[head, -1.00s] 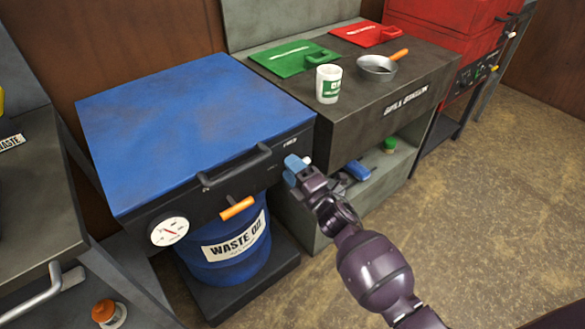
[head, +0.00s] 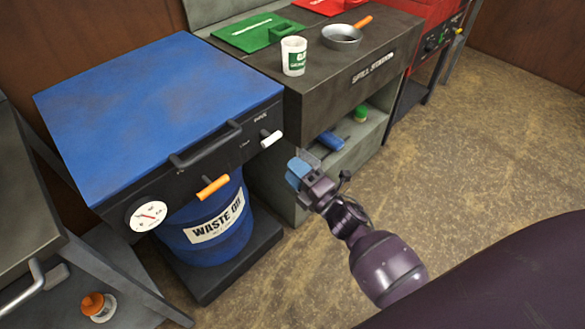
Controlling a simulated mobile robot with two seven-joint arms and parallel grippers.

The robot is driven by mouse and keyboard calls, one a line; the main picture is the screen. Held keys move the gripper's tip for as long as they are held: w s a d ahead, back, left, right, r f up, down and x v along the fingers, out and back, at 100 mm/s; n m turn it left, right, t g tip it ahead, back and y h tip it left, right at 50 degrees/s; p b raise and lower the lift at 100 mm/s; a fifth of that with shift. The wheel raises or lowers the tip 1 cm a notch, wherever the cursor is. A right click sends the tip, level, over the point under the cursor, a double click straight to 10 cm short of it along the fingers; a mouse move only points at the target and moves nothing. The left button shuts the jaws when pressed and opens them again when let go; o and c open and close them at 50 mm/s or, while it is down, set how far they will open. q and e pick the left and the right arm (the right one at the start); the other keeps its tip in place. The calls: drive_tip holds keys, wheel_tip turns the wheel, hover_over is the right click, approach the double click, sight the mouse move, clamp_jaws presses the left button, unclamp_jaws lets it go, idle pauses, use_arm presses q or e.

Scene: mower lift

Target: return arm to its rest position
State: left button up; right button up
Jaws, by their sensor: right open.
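My right gripper (head: 303,168) has blue fingertips and is open and empty. It hangs in front of the spill station, to the right of the blue-lidded waste oil unit. It is apart from the white handle (head: 271,139) on that unit's dark front panel. My right arm (head: 385,268) comes in from the lower right, and a large purple part of my own body fills the lower right corner. My left gripper is not in view.
The waste oil unit (head: 160,105) has a black bar handle, an orange handle (head: 213,187), a gauge (head: 146,216) and a blue drum (head: 208,240) below. The spill station (head: 345,85) holds a cup (head: 293,56) and a pan (head: 342,36). The floor at right is clear.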

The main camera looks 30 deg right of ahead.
use_arm(q)
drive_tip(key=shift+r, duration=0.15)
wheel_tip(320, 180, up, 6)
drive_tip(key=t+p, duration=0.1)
drive_tip(key=p, duration=0.6)
use_arm(e)
drive_tip(key=s+d+f+m+g+h, duration=0.1)
drive_tip(key=s+d+m+g+h, duration=0.1)
drive_tip(key=s+m, duration=0.8)
drive_tip(key=s+d+f+m+g+h, duration=0.1)
drive_tip(key=s+d+m+g+h, duration=0.2)
drive_tip(key=s+m, duration=0.8)
drive_tip(key=s+g+h, duration=0.2)
drive_tip(key=s+g, duration=0.1)
drive_tip(key=s, duration=0.3)
drive_tip(key=shift+d, duration=0.35)
drive_tip(key=shift+f, duration=0.1)
